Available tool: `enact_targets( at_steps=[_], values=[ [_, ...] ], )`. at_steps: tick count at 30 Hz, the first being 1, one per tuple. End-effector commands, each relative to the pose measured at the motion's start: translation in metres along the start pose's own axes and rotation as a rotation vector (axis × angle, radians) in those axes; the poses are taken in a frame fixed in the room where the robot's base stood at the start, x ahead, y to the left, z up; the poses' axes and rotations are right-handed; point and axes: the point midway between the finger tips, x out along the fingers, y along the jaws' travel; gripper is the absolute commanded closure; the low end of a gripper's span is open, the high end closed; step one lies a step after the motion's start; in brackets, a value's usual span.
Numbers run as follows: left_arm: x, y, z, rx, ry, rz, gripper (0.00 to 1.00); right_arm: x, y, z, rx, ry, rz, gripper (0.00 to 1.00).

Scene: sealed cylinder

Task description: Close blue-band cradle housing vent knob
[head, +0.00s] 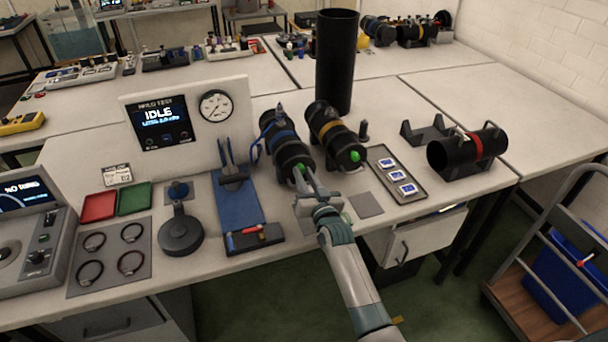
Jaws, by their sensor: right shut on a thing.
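The black housing with the blue band (291,150) lies in its cradle near the middle of the table, its front end facing me. A green vent knob (298,168) shows at that front end. My right gripper (303,178) reaches up from the lower right and is shut on this knob. The fingers partly cover the knob, so its turn position cannot be told. A blue hose or strap curls at the housing's left side. My left gripper is not in view.
An orange-band housing (338,137) with its own green knob (355,156) lies close on the right. A tall black cylinder (336,62) stands behind. A tray with cards (412,196) and a red-band housing (440,155) are farther right. A gauge panel (190,110) stands left.

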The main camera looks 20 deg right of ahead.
Motion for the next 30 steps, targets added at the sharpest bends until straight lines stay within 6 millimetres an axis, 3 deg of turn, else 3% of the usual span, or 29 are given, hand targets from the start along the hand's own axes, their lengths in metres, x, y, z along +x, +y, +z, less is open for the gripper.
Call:
enact_targets(
  at_steps=[15, 30],
  values=[
    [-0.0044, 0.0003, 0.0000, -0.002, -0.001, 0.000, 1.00, -0.0006, 0.0002, 0.0019, 0.432, -0.004, 0.001, 1.00],
    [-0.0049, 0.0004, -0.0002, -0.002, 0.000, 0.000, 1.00, -0.0006, -0.0003, 0.0025, 0.549, -0.005, 0.001, 1.00]
  ],
)
